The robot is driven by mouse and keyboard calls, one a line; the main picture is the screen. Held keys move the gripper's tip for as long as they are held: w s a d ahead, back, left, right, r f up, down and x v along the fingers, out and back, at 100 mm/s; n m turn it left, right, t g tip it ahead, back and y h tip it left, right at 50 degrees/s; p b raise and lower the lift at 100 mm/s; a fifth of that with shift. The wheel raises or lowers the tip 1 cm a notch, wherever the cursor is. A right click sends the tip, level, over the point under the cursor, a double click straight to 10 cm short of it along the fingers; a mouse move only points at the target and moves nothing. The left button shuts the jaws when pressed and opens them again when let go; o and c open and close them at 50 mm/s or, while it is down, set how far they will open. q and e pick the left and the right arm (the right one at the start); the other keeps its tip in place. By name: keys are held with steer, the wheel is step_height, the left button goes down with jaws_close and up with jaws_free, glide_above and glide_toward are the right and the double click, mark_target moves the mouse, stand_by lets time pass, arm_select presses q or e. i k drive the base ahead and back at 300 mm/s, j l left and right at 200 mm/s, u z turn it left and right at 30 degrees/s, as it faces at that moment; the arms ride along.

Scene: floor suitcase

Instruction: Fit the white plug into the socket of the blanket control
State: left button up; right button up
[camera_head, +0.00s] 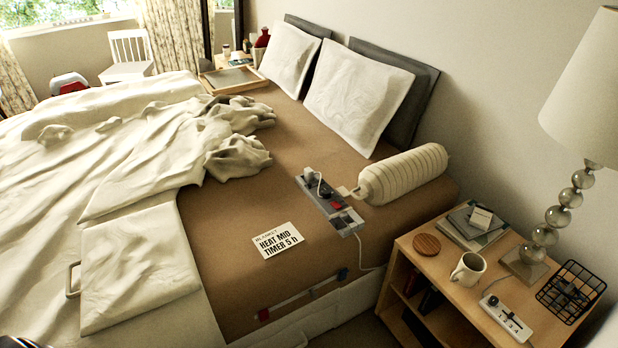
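A grey panel (322,203) lies on the brown mattress, with a red round part and dark parts on its face; it looks like the blanket control. A small white plug-like piece (312,178) with a cord is at the panel's far end; I cannot tell whether it sits in a socket or only rests there. A white cord runs from the panel's near end down the bed's side. Neither of my grippers is clearly in view.
A cream ribbed roll (403,174) lies just right of the panel. A rumpled cream blanket (140,260) covers the left of the bed. The nightstand (450,290) holds a mug (467,269), a lamp (527,262), a white numbered device (507,317) and a black wire rack (570,292).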

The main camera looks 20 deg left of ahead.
mark_target(354, 222)
steer(key=i+z, duration=0.35)
steer(key=i, duration=0.5)
